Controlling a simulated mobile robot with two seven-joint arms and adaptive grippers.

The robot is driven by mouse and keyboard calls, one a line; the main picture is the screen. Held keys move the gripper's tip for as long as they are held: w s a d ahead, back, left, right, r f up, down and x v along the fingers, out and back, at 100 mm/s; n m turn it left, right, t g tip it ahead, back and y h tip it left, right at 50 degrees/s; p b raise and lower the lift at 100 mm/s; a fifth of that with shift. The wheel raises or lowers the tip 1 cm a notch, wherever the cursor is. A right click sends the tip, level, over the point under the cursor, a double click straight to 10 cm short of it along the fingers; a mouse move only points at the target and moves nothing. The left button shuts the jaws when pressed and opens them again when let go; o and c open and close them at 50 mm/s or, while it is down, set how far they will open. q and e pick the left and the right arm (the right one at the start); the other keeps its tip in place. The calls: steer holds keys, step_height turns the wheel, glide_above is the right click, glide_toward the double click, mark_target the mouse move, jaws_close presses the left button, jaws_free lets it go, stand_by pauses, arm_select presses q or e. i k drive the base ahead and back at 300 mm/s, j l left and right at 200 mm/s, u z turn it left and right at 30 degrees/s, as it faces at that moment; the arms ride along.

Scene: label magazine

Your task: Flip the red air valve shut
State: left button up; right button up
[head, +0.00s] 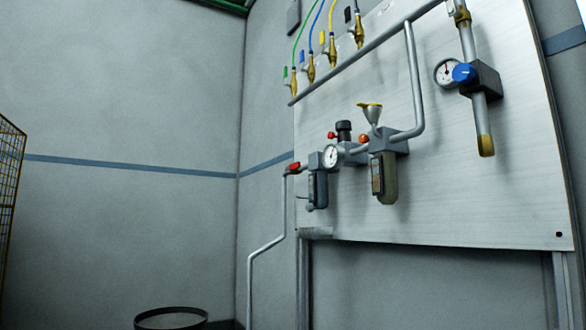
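A small red valve handle (294,167) sits at the left end of the air unit, where the grey pipe from below meets it. It is small in the head view, and I cannot tell its exact turn position. Just right of it are a grey filter unit (318,188) and a round white gauge (330,156). A smaller red part (331,135) shows above the gauge, beside a black knob (344,131). Neither of my grippers is in view.
The light wall panel (460,180) carries pipes, a second bowl unit (385,178) with a funnel, and a blue knob (463,74) at the right. A dark round bin (171,311) stands below. A yellow wire cage (10,170) is at far left.

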mark_target(295, 165)
steer(key=i+j, duration=0.5)
steer(key=i+j+z, duration=0.15)
steer(key=i+j, duration=0.8)
steer(key=i+j+z, duration=0.15)
steer(key=i+j, duration=0.35)
steer(key=j, duration=0.15)
steer(key=i+j, duration=0.45)
steer(key=j, duration=0.15)
